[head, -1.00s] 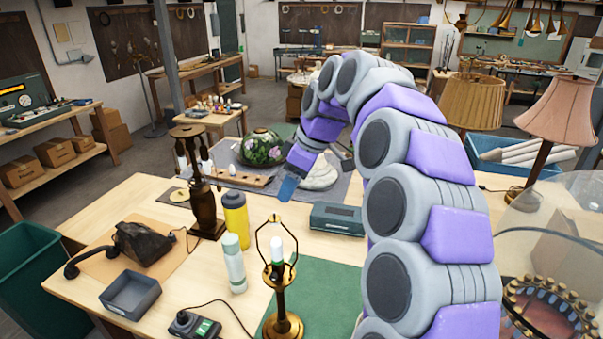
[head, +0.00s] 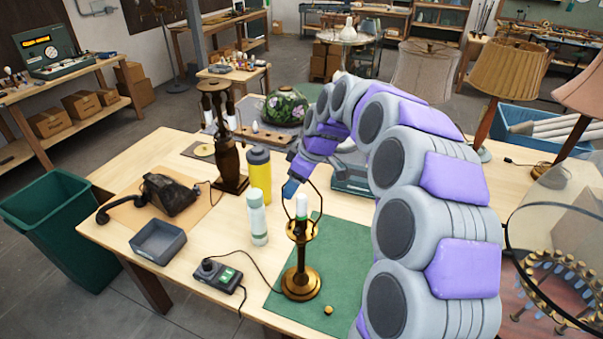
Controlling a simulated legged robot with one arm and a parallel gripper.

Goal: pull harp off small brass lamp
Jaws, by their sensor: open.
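The small brass lamp (head: 301,282) stands upright on the green mat (head: 345,255). A pale bulb with a green collar (head: 302,207) sits at its top. The thin wire harp (head: 319,205) rises around the bulb, and its top is partly covered by my gripper. My gripper (head: 296,184) comes in from the upper right, with a blue fingertip beside the upper left of the harp. It is open. Whether it touches the wire cannot be told. A small brass ball (head: 328,309) lies on the mat right of the lamp's base.
A white-green bottle (head: 257,218), a yellow bottle (head: 259,172) and a tall dark lamp (head: 229,150) stand left of the brass lamp. A black control box (head: 217,274) with a cable and a grey tray (head: 158,241) are at front left. A glass-topped piece (head: 560,235) is at right.

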